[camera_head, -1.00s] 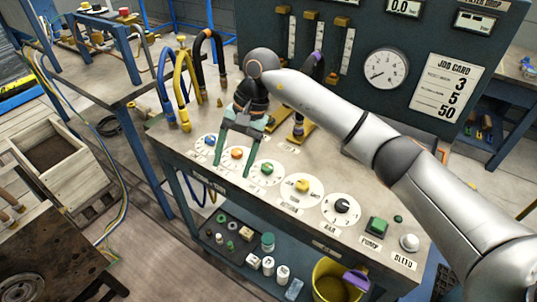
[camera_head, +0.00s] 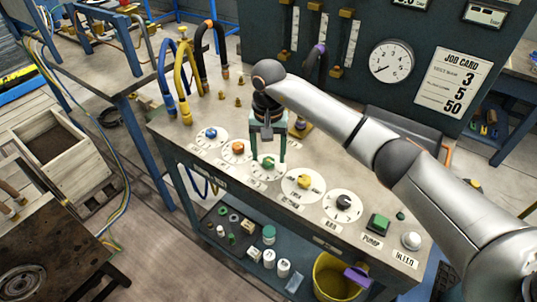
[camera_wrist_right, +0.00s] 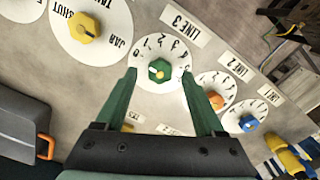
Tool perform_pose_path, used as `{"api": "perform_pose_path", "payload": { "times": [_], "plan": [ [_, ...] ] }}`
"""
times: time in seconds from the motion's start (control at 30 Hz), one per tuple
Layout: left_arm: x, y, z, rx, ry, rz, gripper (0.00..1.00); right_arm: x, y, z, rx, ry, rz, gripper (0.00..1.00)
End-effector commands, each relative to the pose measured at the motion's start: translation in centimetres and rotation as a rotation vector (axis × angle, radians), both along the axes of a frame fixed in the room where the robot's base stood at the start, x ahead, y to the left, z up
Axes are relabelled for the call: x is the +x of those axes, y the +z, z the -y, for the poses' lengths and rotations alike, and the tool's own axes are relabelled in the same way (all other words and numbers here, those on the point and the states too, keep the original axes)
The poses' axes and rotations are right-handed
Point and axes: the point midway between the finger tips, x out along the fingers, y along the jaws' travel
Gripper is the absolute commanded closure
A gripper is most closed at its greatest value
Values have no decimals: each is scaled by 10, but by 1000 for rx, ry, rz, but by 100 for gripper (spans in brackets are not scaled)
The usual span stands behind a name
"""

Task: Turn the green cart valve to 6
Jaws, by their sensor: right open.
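The green cart valve (camera_head: 267,163) is a small green knob on a round white numbered dial on the cart top, and it also shows in the wrist view (camera_wrist_right: 159,70) beside a LINE 3 label. My right gripper (camera_head: 268,158) points down over this dial. Its green fingers stand open on either side of the knob, and the wrist view shows gaps between fingers and knob. I cannot read surely which number the knob points to. My left gripper is out of view.
An orange knob (camera_head: 237,148) and a blue knob (camera_head: 211,133) lie left of the green one; a yellow knob (camera_head: 304,182) and a black knob (camera_head: 343,201) lie right. Hoses (camera_head: 183,85) stand behind. A yellow bucket (camera_head: 330,285) is on the lower shelf.

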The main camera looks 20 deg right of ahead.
Motion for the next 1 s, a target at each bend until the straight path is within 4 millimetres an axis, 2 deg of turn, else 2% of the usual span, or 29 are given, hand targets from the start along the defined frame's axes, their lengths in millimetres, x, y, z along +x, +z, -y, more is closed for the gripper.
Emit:
{"api": "perform_pose_path", "payload": {
  "times": [0.17, 0.47, 1.0],
  "plan": [
    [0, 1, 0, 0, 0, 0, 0, 0, -12, 0, 1, -1, 0, 29],
    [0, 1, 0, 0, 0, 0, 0, 0, -14, 0, 1, -1, 0, 30],
    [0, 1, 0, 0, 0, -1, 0, 0, -14, 0, 1, -1, 0, 91]
  ]
}}
